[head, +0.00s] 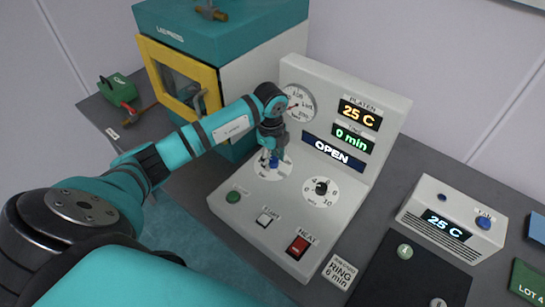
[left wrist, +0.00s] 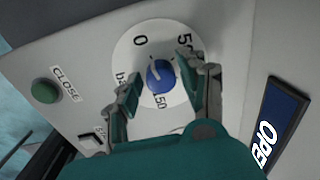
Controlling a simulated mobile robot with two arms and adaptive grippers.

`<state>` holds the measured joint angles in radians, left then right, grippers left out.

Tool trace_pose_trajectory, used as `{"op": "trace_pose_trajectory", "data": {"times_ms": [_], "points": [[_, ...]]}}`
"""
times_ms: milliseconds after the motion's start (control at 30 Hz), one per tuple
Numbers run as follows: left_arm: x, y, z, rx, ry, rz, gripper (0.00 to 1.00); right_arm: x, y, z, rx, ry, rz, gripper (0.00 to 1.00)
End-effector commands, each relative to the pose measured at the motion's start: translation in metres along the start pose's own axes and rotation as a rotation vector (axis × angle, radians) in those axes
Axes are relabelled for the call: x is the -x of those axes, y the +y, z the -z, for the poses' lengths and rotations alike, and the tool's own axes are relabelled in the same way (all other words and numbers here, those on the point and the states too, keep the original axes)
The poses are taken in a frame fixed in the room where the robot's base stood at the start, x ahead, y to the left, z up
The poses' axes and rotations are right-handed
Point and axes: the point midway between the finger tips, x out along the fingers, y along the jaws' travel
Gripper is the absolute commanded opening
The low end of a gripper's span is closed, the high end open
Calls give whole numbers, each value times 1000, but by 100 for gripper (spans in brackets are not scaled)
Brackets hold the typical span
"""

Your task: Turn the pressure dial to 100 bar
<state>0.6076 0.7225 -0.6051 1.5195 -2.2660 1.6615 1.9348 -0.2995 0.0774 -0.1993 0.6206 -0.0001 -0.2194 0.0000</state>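The pressure dial is a blue knob (left wrist: 161,77) on a round white scale (left wrist: 150,40) marked 0, 50, 150 and bar in the left wrist view; the 100 mark is hidden or out of sight. A pale line on the knob points toward the top of the picture, near 0. My left gripper (left wrist: 159,80) is open, with one finger on each side of the knob and small gaps showing. In the head view my left gripper (head: 271,160) points down over the dial's scale (head: 262,173) and partly covers it. My right gripper is not in view.
The white panel carries a gauge (head: 299,102), partly behind my arm, displays reading 25 C, 0 min and OPEN, a black timer knob (head: 321,187), a green button (head: 233,197) and a red HEAT switch (head: 298,246). A 25 C box (head: 455,222) stands at right.

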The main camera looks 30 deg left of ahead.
Motion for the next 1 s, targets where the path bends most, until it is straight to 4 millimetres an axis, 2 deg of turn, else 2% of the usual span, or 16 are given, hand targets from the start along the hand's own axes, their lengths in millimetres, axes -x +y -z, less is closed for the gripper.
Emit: {"op": "trace_pose_trajectory", "data": {"times_ms": [33, 300, 667, 1000], "points": [[0, 0, 0, 0, 0, 0, 33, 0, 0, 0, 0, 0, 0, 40], [0, 0, 0, 0, 0, 0, 0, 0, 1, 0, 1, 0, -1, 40], [-1, 0, 0, -68, 3, 1, 0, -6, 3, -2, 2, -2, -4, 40], [-2, -2, -1, -326, 12, 2, 0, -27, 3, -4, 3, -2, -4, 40]]}}
